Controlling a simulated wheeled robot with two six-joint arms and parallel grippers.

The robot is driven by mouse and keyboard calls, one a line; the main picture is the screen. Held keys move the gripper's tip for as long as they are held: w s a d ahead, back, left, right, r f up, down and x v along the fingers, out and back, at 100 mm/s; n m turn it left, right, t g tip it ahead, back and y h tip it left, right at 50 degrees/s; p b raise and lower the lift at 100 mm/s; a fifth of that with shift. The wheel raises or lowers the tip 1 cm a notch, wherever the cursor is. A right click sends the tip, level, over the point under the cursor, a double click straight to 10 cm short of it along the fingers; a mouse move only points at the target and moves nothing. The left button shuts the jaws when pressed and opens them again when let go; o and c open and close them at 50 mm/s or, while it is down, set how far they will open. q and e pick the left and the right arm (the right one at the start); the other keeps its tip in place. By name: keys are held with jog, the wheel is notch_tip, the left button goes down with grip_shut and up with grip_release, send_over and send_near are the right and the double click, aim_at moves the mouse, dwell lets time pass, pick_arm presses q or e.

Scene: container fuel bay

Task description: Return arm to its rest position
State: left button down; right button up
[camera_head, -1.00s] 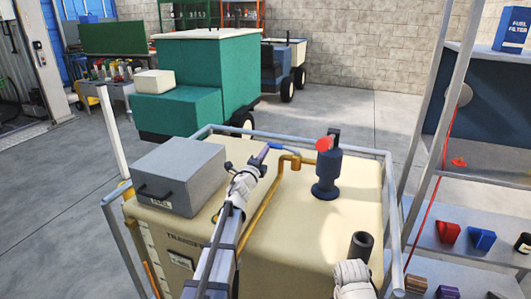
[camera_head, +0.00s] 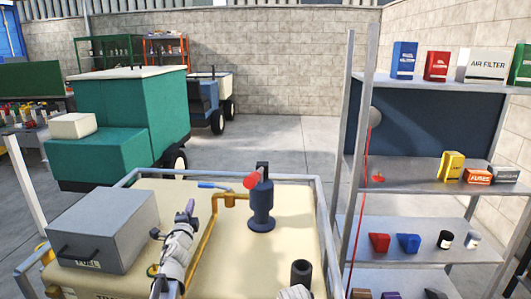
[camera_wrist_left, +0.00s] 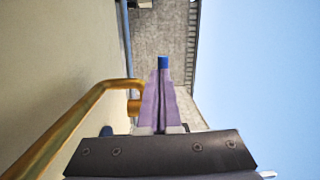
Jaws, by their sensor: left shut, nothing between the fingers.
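My left gripper (camera_head: 189,210) reaches over the cream tank (camera_head: 120,282) from the bottom of the head view. Its purple fingers are shut with nothing between them. In the wrist view the fingers (camera_wrist_left: 162,70) point away, side by side, with a small blue piece at or behind their tips. The tips are just in front of the blue valve handle (camera_head: 213,185) and left of the brass pipe (camera_head: 207,237). I cannot tell whether they touch the handle. A white part (camera_head: 295,293) at the bottom edge seems to be mine.
A grey box (camera_head: 105,229) and a dark blue pump (camera_head: 261,208) with a red end stand on the tank. A metal rail (camera_head: 324,225) edges the tank. Shelves (camera_head: 420,177) stand at the right. Open floor lies behind.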

pick_arm(q)
jog(key=s+d+f+n+g+p, duration=0.1)
jog(key=s+d+n+g+p, duration=0.2)
jog(key=s, duration=0.4)
jog(key=s+d+f+n+g+p, duration=0.2)
jog(key=s+d+n+g+p, duration=0.2)
jog(key=s+d+g+p, duration=0.2)
jog(key=s+d+f+n+g+p, duration=0.2)
jog(key=s+d+n+g+p, duration=0.2)
jog(key=s+d, duration=0.4)
jog(key=shift+s+f+g+p, duration=0.2)
jog(key=shift+g+p, duration=0.1)
jog(key=shift+g, duration=0.1)
jog(key=s+d+n+g+p, duration=0.1)
jog(key=s+d+g+p, duration=0.2)
jog(key=s, duration=0.9)
jog(key=d+g, duration=0.2)
jog(key=d, duration=0.1)
jog(key=shift+s+r+h, duration=0.25)
jog(key=shift+r+h, duration=0.1)
jog(key=shift+h, duration=0.05)
pick_arm(e)
notch_tip(320, 180, up, 18)
